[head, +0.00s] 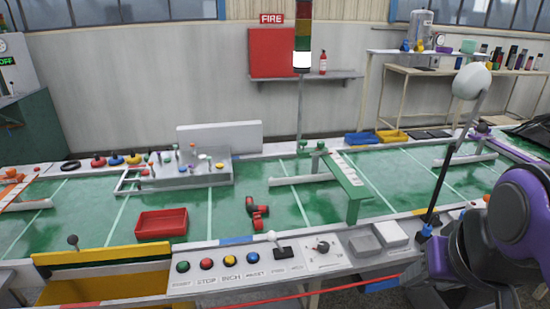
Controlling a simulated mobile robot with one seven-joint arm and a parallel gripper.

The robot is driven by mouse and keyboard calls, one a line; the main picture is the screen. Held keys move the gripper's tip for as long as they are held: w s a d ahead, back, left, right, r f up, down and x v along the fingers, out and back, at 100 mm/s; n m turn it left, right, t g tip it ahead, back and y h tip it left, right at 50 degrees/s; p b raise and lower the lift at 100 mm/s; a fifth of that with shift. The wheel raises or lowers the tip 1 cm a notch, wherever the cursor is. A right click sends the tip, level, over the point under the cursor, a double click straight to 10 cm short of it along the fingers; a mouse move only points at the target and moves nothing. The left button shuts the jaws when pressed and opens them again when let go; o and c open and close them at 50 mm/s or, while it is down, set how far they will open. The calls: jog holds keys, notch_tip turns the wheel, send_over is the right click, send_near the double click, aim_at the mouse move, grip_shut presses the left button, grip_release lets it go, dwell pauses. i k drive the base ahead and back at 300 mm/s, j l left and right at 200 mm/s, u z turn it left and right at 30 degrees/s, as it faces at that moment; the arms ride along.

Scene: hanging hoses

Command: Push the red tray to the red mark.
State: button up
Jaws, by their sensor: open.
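The red tray (161,225) is a shallow, open rectangular box that looks empty. It lies flat on the green worktop (100,215), left of the middle and near the front edge. I cannot make out a red mark with certainty in the head view. My purple and dark arm fills the right edge, well to the right of the tray and apart from it. The gripper at its end does not show.
A red elbow-shaped piece (257,211) lies right of the tray. A green bridge (345,178) crosses the worktop further right. A grey fixture (186,167) stands behind the tray. The button panel (240,270) runs along the front. Bare worktop lies left of the tray.

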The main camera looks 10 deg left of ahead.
aim_at(170, 222)
jog(key=k+u, duration=0.15)
jog(key=u, duration=0.3)
jog(key=k+u, duration=0.15)
jog(key=u, duration=0.25)
jog(key=l+u, duration=0.15)
jog(key=u, duration=0.3)
jog(key=l+u, duration=0.15)
jog(key=u, duration=0.3)
jog(key=l, duration=0.35)
jog(key=i+j+z, duration=0.4)
jog(key=j, duration=0.25)
jog(key=i+j+z, duration=0.2)
jog(key=i+j, duration=0.1)
jog(key=j, duration=0.1)
